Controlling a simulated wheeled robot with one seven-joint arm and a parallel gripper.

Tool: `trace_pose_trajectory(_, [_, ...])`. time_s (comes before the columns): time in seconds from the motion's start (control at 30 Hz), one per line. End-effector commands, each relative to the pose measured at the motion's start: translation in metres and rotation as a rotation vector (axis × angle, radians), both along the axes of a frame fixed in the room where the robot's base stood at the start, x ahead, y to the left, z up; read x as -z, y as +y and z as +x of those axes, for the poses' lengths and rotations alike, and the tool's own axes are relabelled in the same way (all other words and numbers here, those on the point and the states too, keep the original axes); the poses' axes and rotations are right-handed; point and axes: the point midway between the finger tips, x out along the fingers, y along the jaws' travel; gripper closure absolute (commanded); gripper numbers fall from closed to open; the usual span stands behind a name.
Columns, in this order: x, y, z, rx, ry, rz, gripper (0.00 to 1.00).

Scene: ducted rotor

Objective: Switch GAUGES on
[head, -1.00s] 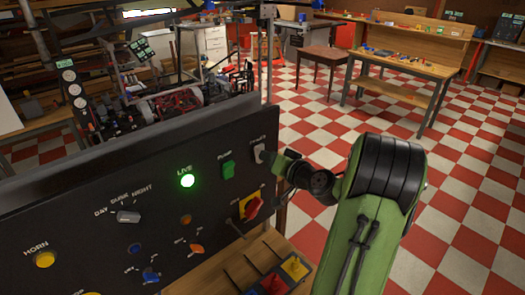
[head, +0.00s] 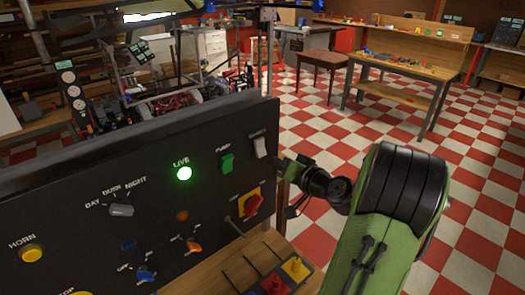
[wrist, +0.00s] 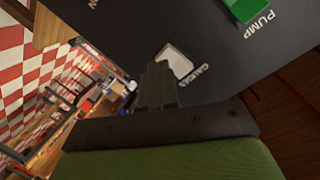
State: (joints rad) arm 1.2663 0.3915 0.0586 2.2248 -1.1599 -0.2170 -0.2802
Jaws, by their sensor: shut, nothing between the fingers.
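The GAUGES switch (head: 260,147) is a white rocker at the upper right of the dark panel, under its label. In the wrist view it is the white rocker (wrist: 180,62) beside the word GAUGES, partly covered by my fingers. My gripper (wrist: 157,85) is shut and empty, with its fingertips at or very near the rocker's edge; I cannot tell whether they touch it. In the head view my gripper (head: 279,161) comes in from the right, just beside the switch. I cannot tell for sure which way the rocker is tipped.
The green PUMP switch (head: 227,163) is close left of GAUGES, and the lit green LIVE lamp (head: 184,174) is further left. A red rotary knob (head: 254,204) on a yellow plate is below. The checkered floor (head: 320,130) is open to the right.

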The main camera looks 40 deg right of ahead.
Motion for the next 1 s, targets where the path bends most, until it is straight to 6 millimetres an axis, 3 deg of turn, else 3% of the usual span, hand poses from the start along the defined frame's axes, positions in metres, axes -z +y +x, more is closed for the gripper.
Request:
trace_pose_trajectory(0.27, [0.013, -0.001, -0.022, 0.000, 0.000, -0.001, 1.00])
trace_pose_trajectory(0.8, [0.011, 0.001, -0.022, -0.005, 0.002, -0.002, 1.00])
trace_pose_trajectory(0.9, [0.011, 0.024, -0.013, -0.062, 0.050, -0.029, 1.00])
trace_pose_trajectory(0.97, [0.014, 0.056, -0.006, -0.137, 0.117, -0.069, 1.00])
trace_pose_trajectory(1.0, [0.017, 0.083, -0.003, -0.199, 0.181, -0.105, 1.00])
